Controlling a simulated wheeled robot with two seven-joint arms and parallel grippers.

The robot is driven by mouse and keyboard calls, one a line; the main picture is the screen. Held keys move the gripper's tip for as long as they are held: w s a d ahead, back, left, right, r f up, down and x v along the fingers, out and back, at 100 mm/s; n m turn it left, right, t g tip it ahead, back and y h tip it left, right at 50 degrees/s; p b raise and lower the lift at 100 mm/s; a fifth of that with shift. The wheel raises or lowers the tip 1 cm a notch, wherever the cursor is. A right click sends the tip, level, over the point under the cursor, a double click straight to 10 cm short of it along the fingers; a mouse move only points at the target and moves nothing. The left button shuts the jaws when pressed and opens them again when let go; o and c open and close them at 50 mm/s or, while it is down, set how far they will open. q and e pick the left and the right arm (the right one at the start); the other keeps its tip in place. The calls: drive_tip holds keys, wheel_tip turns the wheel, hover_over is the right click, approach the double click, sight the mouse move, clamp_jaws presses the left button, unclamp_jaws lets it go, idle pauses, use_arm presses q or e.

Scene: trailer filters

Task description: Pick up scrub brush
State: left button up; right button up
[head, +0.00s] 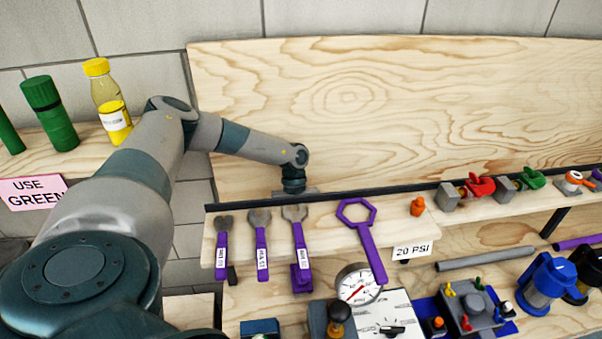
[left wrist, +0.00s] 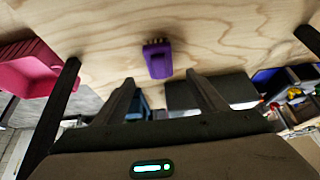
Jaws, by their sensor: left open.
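A small purple scrub brush (left wrist: 158,62) with pale bristles along one edge lies on a light wooden surface in the left wrist view. My left gripper (left wrist: 162,84) is open and empty. Its two dark fingers point toward the brush, which shows beyond and between the fingertips, apart from them. In the head view my left gripper (head: 294,192) is by the back edge of the upper shelf, above the wrenches. A purple block (head: 301,279) shows below the shelf there, partly hidden by a wrench; I cannot tell whether it is the brush. My right gripper is out of view.
Purple-handled wrenches (head: 261,240) and a large purple ring wrench (head: 365,240) lie on the shelf. A pressure gauge (head: 358,285) stands below. Red and green valves (head: 480,187) are at the right. A pink bin (left wrist: 28,68) is left in the wrist view.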

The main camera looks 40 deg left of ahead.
use_arm(q)
drive_tip(key=p+x, duration=0.1)
drive_tip(key=x, duration=0.2)
drive_tip(key=shift+s+d+f+p, duration=0.15)
drive_tip(key=shift+f+p, duration=0.1)
drive_tip(key=shift+p, duration=0.1)
drive_tip(key=shift+x, duration=0.75)
drive_tip(key=shift+f, duration=0.1)
drive_tip(key=shift+s+d+f+p, duration=0.3)
drive_tip(key=shift+d+p, duration=0.05)
drive_tip(key=shift+p, duration=0.5)
drive_tip(key=p+x, duration=0.1)
drive_tip(key=x, duration=0.2)
drive_tip(key=shift+p, duration=0.3)
drive_tip(key=shift+s+d+f, duration=0.1)
drive_tip(key=shift+d+f, duration=0.05)
drive_tip(key=shift+f, duration=0.35)
drive_tip(key=c, duration=1.2)
